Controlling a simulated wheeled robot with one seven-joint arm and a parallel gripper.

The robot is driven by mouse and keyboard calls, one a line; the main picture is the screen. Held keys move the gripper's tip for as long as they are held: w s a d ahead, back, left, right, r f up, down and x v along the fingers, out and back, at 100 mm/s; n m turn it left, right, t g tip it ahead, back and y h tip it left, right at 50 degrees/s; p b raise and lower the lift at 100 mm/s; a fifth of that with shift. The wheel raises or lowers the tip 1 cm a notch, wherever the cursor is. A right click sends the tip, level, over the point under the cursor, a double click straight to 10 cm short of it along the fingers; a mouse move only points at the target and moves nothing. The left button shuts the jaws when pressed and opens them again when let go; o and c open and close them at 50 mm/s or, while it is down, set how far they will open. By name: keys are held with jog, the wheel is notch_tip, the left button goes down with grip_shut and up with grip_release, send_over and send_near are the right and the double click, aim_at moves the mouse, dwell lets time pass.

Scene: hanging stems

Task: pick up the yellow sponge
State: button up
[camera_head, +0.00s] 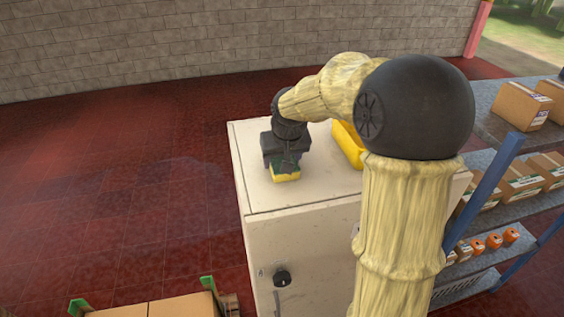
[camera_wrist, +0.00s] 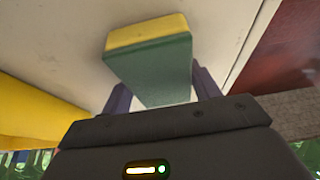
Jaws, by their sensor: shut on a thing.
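The yellow sponge (camera_head: 285,177) has a green side and is at my gripper, over the top of a white cabinet (camera_head: 262,201). In the wrist view the sponge (camera_wrist: 150,60) shows its green face and a yellow edge, between the two dark fingers. My gripper (camera_head: 286,166) points down and is shut on the sponge; it also shows in the wrist view (camera_wrist: 160,88). I cannot tell whether the sponge touches the cabinet top or is slightly above it.
A yellow bin (camera_head: 347,145) stands on the cabinet to the right of my gripper, partly hidden by my arm. A blue-posted shelf (camera_head: 490,180) with cardboard boxes (camera_head: 522,106) is at the right. Cartons (camera_head: 160,306) sit at the bottom left. Red floor is open at the left.

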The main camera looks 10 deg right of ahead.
aim_at(283, 158)
jog(key=shift+r, duration=0.1)
notch_tip(283, 158, up, 10)
jog(key=shift+r+b, duration=0.1)
jog(key=shift+b, duration=1.15)
jog(key=shift+d, duration=0.1)
